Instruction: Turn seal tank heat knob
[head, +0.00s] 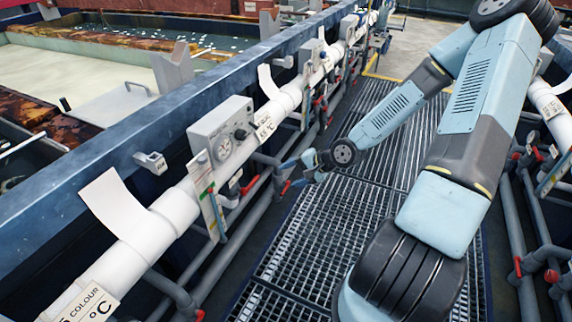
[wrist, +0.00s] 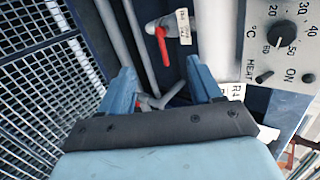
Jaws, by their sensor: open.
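A grey control box (head: 222,135) is mounted on the tank wall left of my gripper (head: 289,174) in the head view. It carries a round dial and a small black knob (head: 240,134). In the wrist view a grey panel marked HEAT (wrist: 262,50) sits at the upper right. Its black round heat knob (wrist: 281,34) is ringed by a °C scale. My gripper in the wrist view (wrist: 160,68) is open and empty, with its blue fingers apart. The knob lies to the right of the fingers, not between them. I cannot read a seal tank name.
A red valve lever (wrist: 161,45) and grey pipes lie ahead of the fingers. Small switches sit below the knob on the panel. White pipe (head: 175,210) runs along the tank wall. The grating walkway (head: 300,250) is clear beside it.

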